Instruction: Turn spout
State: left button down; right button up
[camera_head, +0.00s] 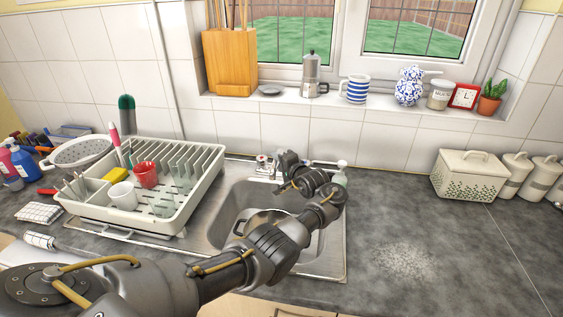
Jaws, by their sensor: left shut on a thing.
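The metal tap stands behind the sink (222,217). Its red-marked handle (262,159) shows left of my left gripper (287,167). A thin metal bar that looks like the spout (322,162) sticks out to the right from behind the gripper. My left arm reaches in from the lower left across the sink, and its wrist bends back toward the tap. The left gripper is shut on what appears to be the spout; the fingers and the wrist hide the exact contact. My right gripper is not in view.
A dish rack (205,178) with mugs and glasses stands left of the sink. The counter on the right (400,220) is mostly free.

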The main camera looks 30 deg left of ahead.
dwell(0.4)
pick_arm(q)
jog(key=c, duration=1.3)
grip_release()
jog(key=shift+w, duration=0.1)
jog(key=shift+o, duration=0.2)
jog(key=v, duration=1)
jog(key=shift+d, duration=0.35)
